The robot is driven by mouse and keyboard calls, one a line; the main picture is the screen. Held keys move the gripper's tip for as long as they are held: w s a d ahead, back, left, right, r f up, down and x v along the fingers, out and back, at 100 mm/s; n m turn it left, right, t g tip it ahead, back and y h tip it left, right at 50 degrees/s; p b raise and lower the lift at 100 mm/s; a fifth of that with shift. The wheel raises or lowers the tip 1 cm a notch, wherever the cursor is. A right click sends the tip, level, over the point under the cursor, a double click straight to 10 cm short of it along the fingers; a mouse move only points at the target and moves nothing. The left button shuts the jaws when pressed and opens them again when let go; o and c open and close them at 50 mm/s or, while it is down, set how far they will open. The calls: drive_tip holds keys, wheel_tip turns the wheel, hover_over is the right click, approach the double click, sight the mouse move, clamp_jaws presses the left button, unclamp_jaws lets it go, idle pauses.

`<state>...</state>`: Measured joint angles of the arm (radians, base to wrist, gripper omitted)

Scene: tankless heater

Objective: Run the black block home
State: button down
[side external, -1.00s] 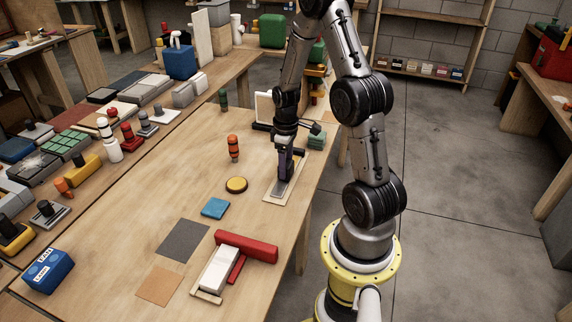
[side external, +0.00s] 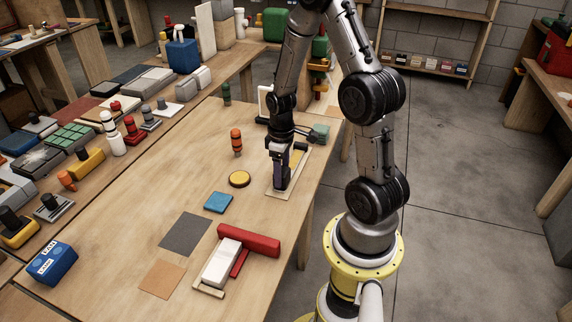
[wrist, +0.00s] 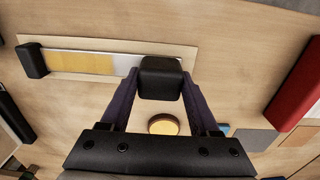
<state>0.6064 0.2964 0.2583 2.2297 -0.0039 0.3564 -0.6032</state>
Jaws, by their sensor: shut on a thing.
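The black block (wrist: 160,78) is between my gripper's two dark fingers in the wrist view. My gripper (wrist: 160,88) is shut on it. The block sits at the right end of a long slot in a pale wooden board (wrist: 110,45). The slot holds a light grey strip with a yellow stretch (wrist: 80,62). In the side view my gripper (side external: 280,186) is down at the near end of the board (side external: 273,194), and its fingers hide the block. The yellow stretch (side external: 298,158) shows behind my gripper.
A second dark block (wrist: 31,60) stands at the slot's other end. A round yellow button (side external: 239,179), an orange-black post (side external: 236,142) and a blue square (side external: 218,202) are to the left. A red bar (side external: 249,241) lies in front. The tabletop between has free room.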

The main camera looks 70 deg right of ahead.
drive_tip(key=shift+a, duration=0.2)
drive_tip(key=shift+c, duration=2.2)
unclamp_jaws()
drive_tip(key=o, duration=0.3)
wheel_tip(320, 180, up, 14)
drive_tip(key=shift+f, duration=0.1)
